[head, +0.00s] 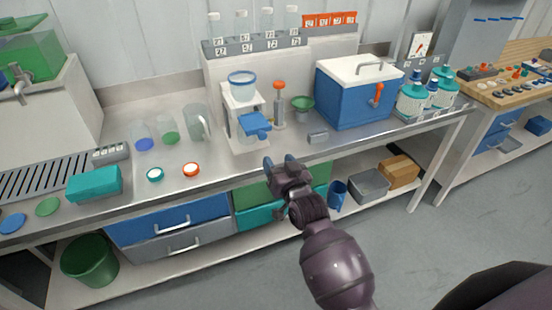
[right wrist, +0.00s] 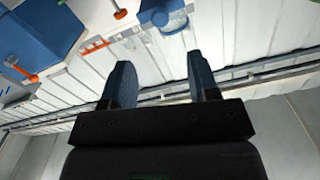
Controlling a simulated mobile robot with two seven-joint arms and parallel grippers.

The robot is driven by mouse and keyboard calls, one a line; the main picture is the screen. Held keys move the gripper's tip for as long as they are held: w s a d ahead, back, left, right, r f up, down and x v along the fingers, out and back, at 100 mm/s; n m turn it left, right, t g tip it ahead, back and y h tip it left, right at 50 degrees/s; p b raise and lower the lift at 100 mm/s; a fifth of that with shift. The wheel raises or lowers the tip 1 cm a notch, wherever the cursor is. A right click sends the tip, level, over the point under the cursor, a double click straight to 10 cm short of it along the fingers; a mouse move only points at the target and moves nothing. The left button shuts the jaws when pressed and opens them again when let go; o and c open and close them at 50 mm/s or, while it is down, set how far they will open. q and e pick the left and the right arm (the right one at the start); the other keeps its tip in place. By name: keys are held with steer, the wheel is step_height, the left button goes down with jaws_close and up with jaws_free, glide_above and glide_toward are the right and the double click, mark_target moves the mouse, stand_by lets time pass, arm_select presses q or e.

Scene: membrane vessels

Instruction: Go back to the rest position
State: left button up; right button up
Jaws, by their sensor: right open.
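My right gripper (head: 281,161) is open and empty in the head view, in front of the bench's front edge, below the blue-trayed vessel stand. In the right wrist view its two blue fingertips (right wrist: 160,78) stand apart with nothing between them. My left gripper is not in view. A stand (head: 229,100) with a clear blue-rimmed vessel (head: 242,86) on top and a blue part (head: 256,125) at its front stands on the bench, behind my right gripper.
The steel bench (head: 350,145) has a blue cooler (head: 345,98) with a white lid, several teal-capped bottles and an orange-topped hand pump (head: 280,105). Loose caps and clear cups lie at left. Drawers (head: 175,225) and a green bin (head: 88,260) are below. The grey floor (head: 440,240) is clear at right.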

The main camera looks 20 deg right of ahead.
stand_by(0.5)
steer(key=s+d+f+n+g, duration=0.1)
steer(key=s+d+f+g, duration=0.1)
steer(key=s+f, duration=0.3)
steer(key=s+d+f+n+g, duration=0.1)
steer(key=s+f, duration=0.5)
steer(key=s, duration=0.6)
steer(key=s+d+f+g, duration=0.3)
steer(key=s+d+f, duration=0.1)
steer(key=s, duration=0.5)
steer(key=shift+s+f+n+h, duration=0.25)
steer(key=shift+f+n+h, duration=0.15)
steer(key=shift+f, duration=0.5)
